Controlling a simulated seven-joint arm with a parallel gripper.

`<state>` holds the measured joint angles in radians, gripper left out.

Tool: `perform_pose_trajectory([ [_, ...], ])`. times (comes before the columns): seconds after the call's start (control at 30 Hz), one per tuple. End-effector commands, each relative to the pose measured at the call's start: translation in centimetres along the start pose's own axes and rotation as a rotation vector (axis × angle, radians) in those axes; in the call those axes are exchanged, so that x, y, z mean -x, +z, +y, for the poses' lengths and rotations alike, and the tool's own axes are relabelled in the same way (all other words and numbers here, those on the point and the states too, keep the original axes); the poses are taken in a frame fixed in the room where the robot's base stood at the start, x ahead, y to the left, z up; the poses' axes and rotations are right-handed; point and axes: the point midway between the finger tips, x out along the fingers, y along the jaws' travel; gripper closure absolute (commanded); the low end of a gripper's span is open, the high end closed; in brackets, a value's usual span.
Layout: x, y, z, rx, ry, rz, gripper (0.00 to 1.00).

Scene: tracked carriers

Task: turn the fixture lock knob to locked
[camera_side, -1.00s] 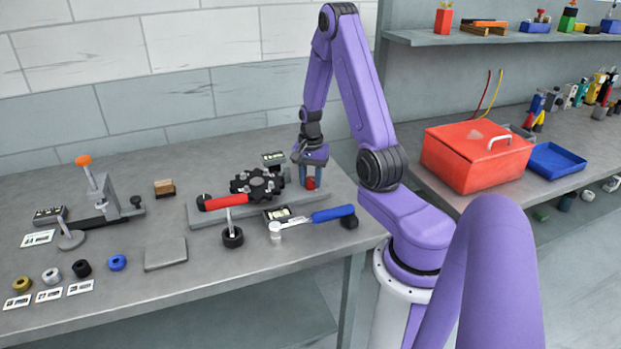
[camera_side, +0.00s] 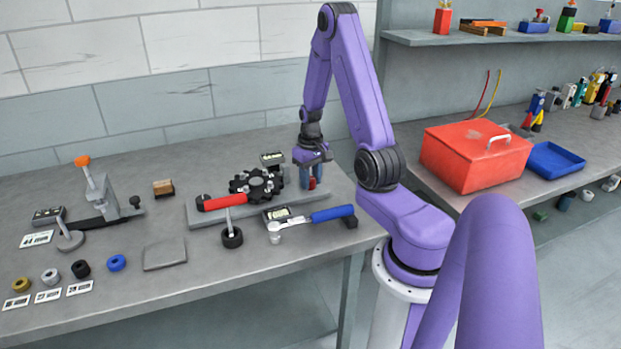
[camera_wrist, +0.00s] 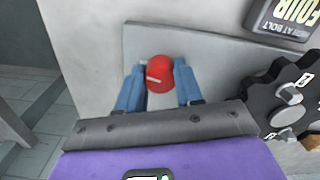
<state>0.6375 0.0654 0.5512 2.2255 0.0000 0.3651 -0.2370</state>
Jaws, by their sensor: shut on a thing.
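The lock knob is red and round with a pale line mark on its top. In the wrist view the knob (camera_wrist: 160,73) sits between the two blue fingertips of my gripper (camera_wrist: 158,88). In the side view the knob (camera_side: 312,183) shows only in part behind the fingers of my gripper (camera_side: 311,176). My gripper is shut on the knob from above. The knob stands at the right end of the grey fixture plate (camera_side: 208,216). A black toothed part (camera_side: 257,186) with a red handle is on the plate to the left. I cannot read any locked or unlocked marking.
A blue-handled wrench (camera_side: 332,214) lies in front of the plate. A dark display box (camera_side: 273,159) stands behind it. A grey pad (camera_side: 165,254) and several small rings are at front left. A red box (camera_side: 475,155) is on the right bench.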

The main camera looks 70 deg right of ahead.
Motion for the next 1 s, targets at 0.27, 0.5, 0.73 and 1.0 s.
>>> perform_pose_trajectory([
  [0.27, 0.08, -0.05, 0.05, 0.181, 0.0, 0.001, 0.95],
  [0.5, 0.08, -0.07, 0.06, 0.262, 0.0, 0.001, 0.95],
  [0.73, 0.09, -0.07, 0.07, 0.288, 0.001, 0.002, 0.95],
  [1.0, 0.08, -0.08, 0.07, 0.289, 0.001, 0.002, 0.95],
])
